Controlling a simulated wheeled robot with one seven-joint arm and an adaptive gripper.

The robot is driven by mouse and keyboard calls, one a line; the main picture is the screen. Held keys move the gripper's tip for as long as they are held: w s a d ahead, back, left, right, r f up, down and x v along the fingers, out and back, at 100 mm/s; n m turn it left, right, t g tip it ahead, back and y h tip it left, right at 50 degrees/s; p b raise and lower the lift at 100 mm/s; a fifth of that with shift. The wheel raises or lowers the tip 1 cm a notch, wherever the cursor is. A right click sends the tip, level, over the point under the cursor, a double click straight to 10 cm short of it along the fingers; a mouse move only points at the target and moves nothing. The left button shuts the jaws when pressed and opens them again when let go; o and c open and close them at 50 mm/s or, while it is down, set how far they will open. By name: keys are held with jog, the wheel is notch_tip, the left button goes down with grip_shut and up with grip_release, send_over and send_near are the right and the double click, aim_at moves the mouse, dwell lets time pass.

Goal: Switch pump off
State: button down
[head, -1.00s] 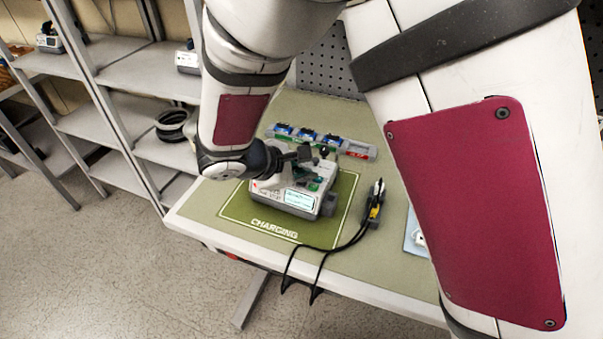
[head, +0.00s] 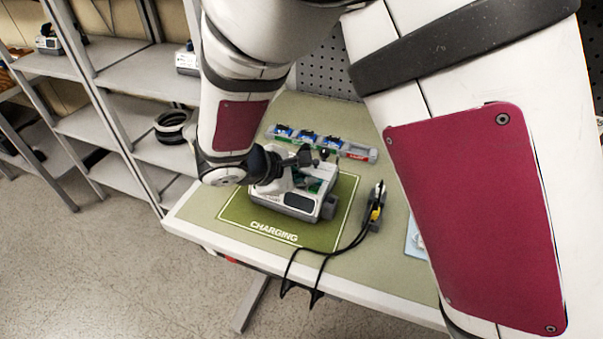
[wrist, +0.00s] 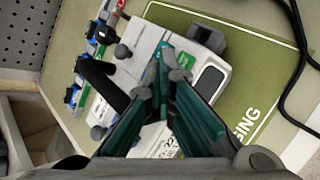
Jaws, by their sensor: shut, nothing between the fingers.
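The infusion pump (head: 291,198) sits on the green charging mat (head: 262,224) on the table. It is a white and grey box, and its display (head: 299,202) is dark. My gripper (head: 308,177) is over the top of the pump, coming from its left, with its fingers together and empty. In the wrist view the fingertips of my gripper (wrist: 173,66) are close together over the white pump body (wrist: 146,42), beside the dark display (wrist: 209,81). I cannot tell whether they touch it. My fingers hide part of the pump's top.
A row of blue-topped items in a grey rack (head: 357,152) stands behind the pump. A black cable with a yellow-marked connector (head: 375,212) lies right of the mat and hangs over the table's front edge. Grey shelves (head: 110,125) stand at the left.

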aim_at(303, 188)
jog(key=shift+r, duration=0.1)
jog(key=shift+r+p, duration=0.45)
jog(key=shift+r, duration=0.3)
jog(key=shift+r+p, duration=1.4)
jog(key=shift+r, duration=1.15)
